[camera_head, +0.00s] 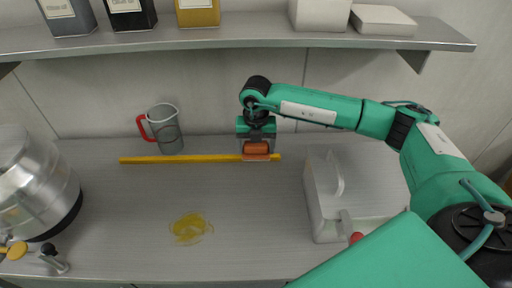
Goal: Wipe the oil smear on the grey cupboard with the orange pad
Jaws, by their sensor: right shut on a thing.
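A yellow oil smear (190,229) lies on the front middle of the grey cupboard top (120,205). My right gripper (257,143) is near the back of the top, beyond and to the right of the smear. It points down and is shut on the orange pad (257,149). The pad is in front of or over a yellow strip; whether it touches the surface I cannot tell. My left gripper is not in view.
A yellow strip (180,159) lies along the back. A clear jug with a red handle (165,129) stands behind it. A steel vessel (32,185) is at left, a white box-like thing (327,205) at right. A shelf (230,34) with containers hangs above.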

